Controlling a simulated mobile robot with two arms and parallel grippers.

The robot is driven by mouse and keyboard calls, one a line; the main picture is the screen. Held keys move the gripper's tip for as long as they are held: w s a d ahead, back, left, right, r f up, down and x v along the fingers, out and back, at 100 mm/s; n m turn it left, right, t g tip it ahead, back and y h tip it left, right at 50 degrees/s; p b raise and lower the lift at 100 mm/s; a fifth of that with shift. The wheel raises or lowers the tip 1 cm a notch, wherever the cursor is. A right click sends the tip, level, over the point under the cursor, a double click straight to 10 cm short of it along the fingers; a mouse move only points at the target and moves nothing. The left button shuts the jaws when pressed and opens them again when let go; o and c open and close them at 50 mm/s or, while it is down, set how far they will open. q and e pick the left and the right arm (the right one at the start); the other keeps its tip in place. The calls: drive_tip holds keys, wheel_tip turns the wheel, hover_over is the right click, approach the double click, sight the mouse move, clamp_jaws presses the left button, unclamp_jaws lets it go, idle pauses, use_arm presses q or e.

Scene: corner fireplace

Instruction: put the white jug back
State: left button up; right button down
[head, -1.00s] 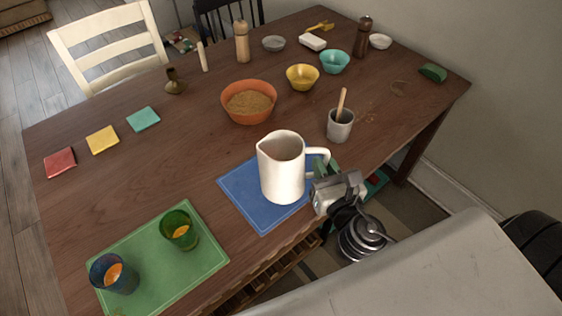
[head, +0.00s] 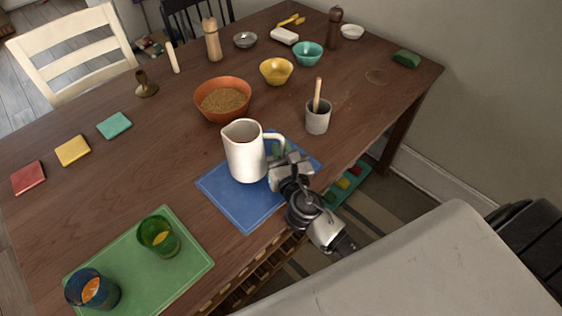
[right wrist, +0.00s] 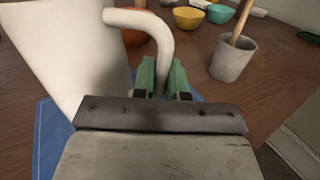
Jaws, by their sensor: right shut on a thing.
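The white jug (head: 244,152) is upright over the blue mat (head: 247,213). I cannot tell whether its base touches the mat or hangs just above it. Its handle points right, toward my right arm. My right gripper (head: 281,153) is shut on the handle. In the right wrist view the green fingers of the right gripper (right wrist: 163,78) sit on both sides of the lower handle, and the jug (right wrist: 70,60) fills the left. My left gripper is not in view.
A grey cup (head: 317,121) with a wooden stick stands behind right of the jug. An orange bowl (head: 237,108) of brown grains stands behind it. A green mat (head: 190,268) with a green glass (head: 158,236) and a blue glass (head: 92,290) lies front left.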

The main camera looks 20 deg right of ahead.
drive_tip(key=shift+f+b, duration=0.85)
drive_tip(key=shift+f, duration=1.05)
drive_tip(key=shift+f, duration=0.1)
drive_tip(key=c, duration=1.1)
unclamp_jaws()
drive_tip(key=shift+f, duration=0.1)
drive_tip(key=shift+c, duration=0.2)
drive_tip(key=shift+s, duration=0.2)
drive_tip(key=s, duration=0.3)
drive_tip(key=s+a+b, duration=0.1)
drive_tip(key=s, duration=0.3)
drive_tip(key=s+b, duration=0.1)
drive_tip(key=s, duration=0.2)
drive_tip(key=shift+s+a, duration=0.25)
drive_tip(key=shift+a, duration=0.1)
drive_tip(key=shift+s+a, duration=0.1)
drive_tip(key=shift+s, duration=0.45)
